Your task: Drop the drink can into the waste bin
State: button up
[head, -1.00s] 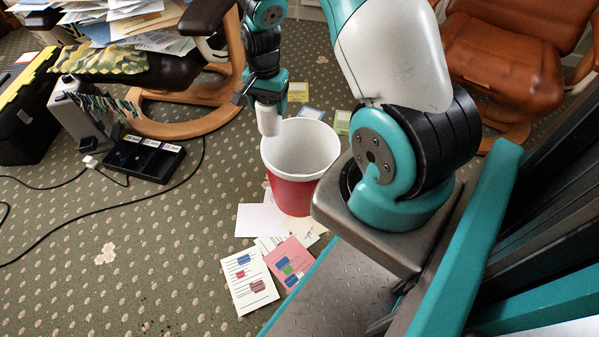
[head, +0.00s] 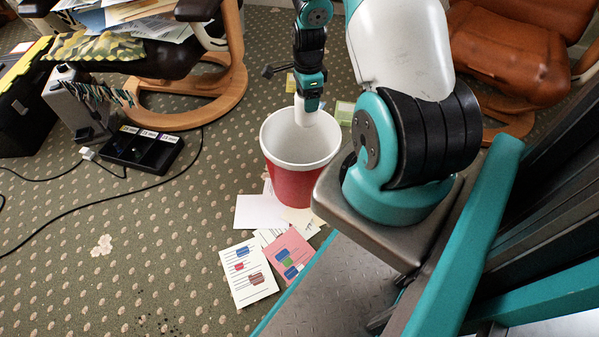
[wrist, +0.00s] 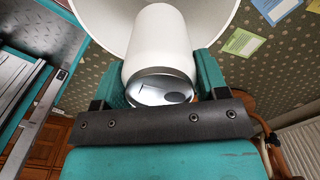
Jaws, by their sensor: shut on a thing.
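The drink can (head: 302,112) is plain white and hangs below my gripper (head: 308,92). In the wrist view the can (wrist: 160,45) shows its shiny metal end toward the camera, between the two teal fingers of my gripper (wrist: 160,84), which is shut on it. The waste bin (head: 296,184) is red outside and white inside, standing upright on the carpet. In the head view the can overlaps the far part of the bin's opening. The bin's pale rim (wrist: 105,40) shows behind the can in the wrist view. Whether the can's lower end is below the rim I cannot tell.
Papers and cards (head: 248,274) lie on the carpet in front of the bin. A wooden-based chair (head: 190,95) piled with papers stands at the back left, a brown leather chair (head: 515,50) at the right.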

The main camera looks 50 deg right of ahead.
jog(key=shift+f, duration=0.45)
jog(key=shift+r, duration=0.1)
jog(key=o, duration=1.2)
notch_tip(320, 180, up, 17)
jog(key=p, duration=0.6)
jog(key=shift+r+p, duration=0.2)
jog(key=shift+p, duration=0.1)
jog(key=shift+a, duration=0.1)
